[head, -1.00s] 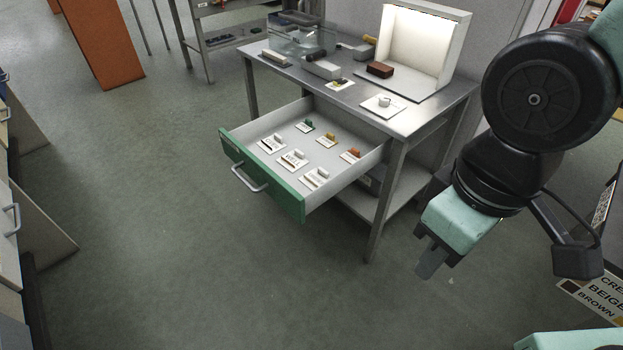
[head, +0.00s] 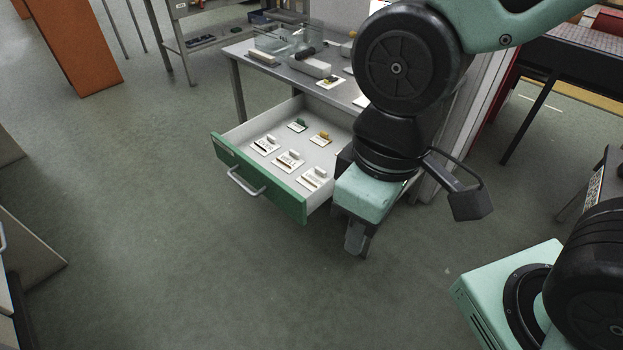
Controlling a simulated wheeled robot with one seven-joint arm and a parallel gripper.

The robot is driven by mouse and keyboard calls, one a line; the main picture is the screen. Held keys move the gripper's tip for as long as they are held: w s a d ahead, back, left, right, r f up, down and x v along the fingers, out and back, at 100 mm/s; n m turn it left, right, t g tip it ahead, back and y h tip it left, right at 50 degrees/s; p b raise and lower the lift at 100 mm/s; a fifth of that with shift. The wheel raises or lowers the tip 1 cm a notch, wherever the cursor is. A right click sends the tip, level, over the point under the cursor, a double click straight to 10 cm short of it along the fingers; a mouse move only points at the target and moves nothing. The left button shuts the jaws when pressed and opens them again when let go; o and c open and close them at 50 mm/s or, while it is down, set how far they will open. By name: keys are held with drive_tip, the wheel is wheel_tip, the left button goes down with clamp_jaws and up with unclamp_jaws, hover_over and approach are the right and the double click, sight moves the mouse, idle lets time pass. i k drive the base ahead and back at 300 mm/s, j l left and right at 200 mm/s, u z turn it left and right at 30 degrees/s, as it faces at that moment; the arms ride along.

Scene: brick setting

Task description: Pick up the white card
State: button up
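In the head view an open drawer (head: 233,172) with a green front holds several small white cards with raised grips. Three cards with pale grips and dark printing lie toward its front: a left one (head: 264,147), a middle one (head: 289,161) and a right one (head: 314,178). Behind them lie a card with a green grip (head: 297,125) and a card with a yellow grip (head: 321,139). Which one is meant by the white card I cannot tell. My gripper (head: 356,247) points down, right of the drawer and apart from the cards. Its finger gap is unclear.
The drawer belongs to a metal table (head: 283,72) carrying a glass tank (head: 285,40), a grey block (head: 308,66) and another card (head: 330,83). My arm hides the table's right part. The floor left of and in front of the drawer is clear.

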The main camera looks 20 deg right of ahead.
sight(267, 144)
drive_tip(key=i+j, duration=0.35)
drive_tip(key=i, duration=0.2)
drive_tip(key=i+j+z, duration=0.15)
drive_tip(key=i+j, duration=0.2)
drive_tip(key=i, duration=0.2)
